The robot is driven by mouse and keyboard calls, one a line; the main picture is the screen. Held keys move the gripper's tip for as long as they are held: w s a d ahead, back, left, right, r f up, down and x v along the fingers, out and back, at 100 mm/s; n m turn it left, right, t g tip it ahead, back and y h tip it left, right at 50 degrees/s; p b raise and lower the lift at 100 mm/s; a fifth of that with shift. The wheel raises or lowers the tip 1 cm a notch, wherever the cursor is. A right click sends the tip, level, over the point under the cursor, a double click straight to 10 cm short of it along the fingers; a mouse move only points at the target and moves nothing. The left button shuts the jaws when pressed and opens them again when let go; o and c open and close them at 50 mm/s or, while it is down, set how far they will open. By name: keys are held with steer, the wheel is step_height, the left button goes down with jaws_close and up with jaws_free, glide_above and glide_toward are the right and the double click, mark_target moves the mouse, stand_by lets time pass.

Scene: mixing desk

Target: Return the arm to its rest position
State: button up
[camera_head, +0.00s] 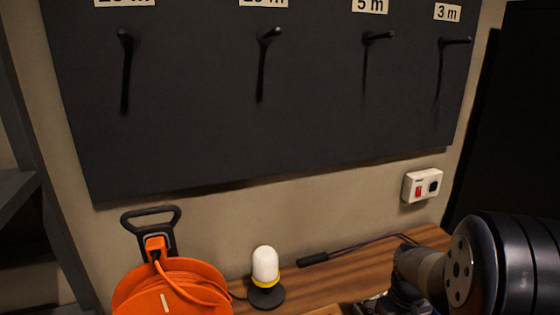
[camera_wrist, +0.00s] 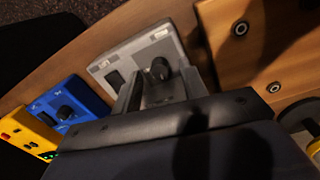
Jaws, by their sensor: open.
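My gripper (camera_wrist: 160,84) shows in the wrist view, above its dark body at the bottom. Its jaws are open and I see nothing held between them. They lie in front of a light grey box (camera_wrist: 140,52) with a dark knob; whether they touch it I cannot tell. In the head view my arm (camera_head: 475,265) comes in at the lower right, low over the wooden desk (camera_head: 338,284). The gripper's fingertips cannot be made out there.
In the wrist view, a blue box (camera_wrist: 68,112) and a yellow box (camera_wrist: 25,130) sit left. In the head view, an orange cable reel (camera_head: 170,285) and a white-domed lamp (camera_head: 265,265) stand on the left. A black pegboard (camera_head: 200,130) and wall switch (camera_head: 422,185) are behind.

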step_height(320, 180, up, 10)
step_height(320, 180, down, 10)
steer(key=shift+f, duration=0.45)
steer(key=m, duration=0.6)
steer(key=shift+m, duration=0.3)
steer(key=m, duration=0.5)
steer(key=shift+r+p, duration=0.1)
steer(key=shift+p, duration=0.3)
steer(key=m, duration=0.6)
steer(key=shift+d+m+g+y+p, duration=0.1)
steer(key=shift+m+g+y+p, duration=0.2)
steer(key=shift+p, duration=0.1)
steer(key=shift+w+r, duration=0.1)
steer(key=shift+r, duration=0.95)
